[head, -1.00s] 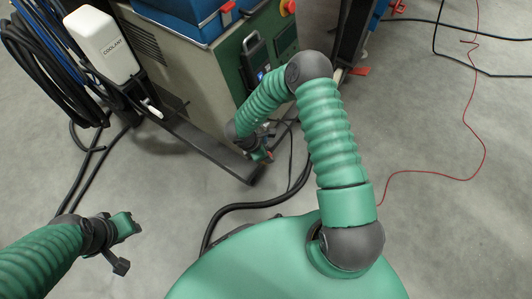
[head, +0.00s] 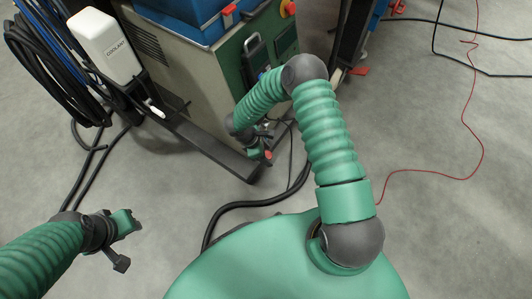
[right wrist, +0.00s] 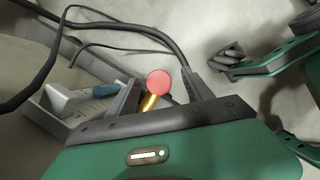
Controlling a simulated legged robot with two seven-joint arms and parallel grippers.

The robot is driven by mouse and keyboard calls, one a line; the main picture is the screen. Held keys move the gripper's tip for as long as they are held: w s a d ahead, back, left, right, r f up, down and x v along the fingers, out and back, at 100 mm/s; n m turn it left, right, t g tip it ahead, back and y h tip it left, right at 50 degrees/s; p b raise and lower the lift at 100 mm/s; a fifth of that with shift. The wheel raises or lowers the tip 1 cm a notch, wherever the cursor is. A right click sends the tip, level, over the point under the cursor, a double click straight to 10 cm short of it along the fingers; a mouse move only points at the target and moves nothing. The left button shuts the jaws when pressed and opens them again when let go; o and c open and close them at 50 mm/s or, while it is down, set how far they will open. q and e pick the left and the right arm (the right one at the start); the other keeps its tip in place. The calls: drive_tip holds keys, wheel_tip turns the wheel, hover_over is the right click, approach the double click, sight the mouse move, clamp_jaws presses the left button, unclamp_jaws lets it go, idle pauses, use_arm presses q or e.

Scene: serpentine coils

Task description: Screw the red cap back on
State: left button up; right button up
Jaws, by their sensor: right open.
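A small red round cap (right wrist: 159,82) shows in the right wrist view at the end of a gold stem (right wrist: 151,102), just past the dark edge of my gripper's body. In the head view a red spot (head: 268,155) shows beside my right gripper (head: 262,145), low at the machine's front corner. My right gripper is open. I cannot tell whether it touches the cap, and what the stem joins is hidden. My left gripper (head: 122,224) is at the lower left over bare floor, far from the cap; I cannot make out its jaw gap.
A machine cabinet (head: 190,70) with a blue box (head: 190,15) on top stands ahead. A white coolant jug (head: 104,45) and coiled hoses (head: 50,70) are at its left. Black hoses (head: 245,203) and a red cable (head: 440,175) lie on the floor. The right-hand floor is mostly clear.

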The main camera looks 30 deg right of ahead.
drive_tip(key=d+r+p+v, duration=0.1)
drive_tip(key=p+v, duration=1.1)
drive_tip(key=v, duration=0.9)
drive_tip(key=shift+s+d, duration=0.35)
drive_tip(key=shift+s, duration=0.05)
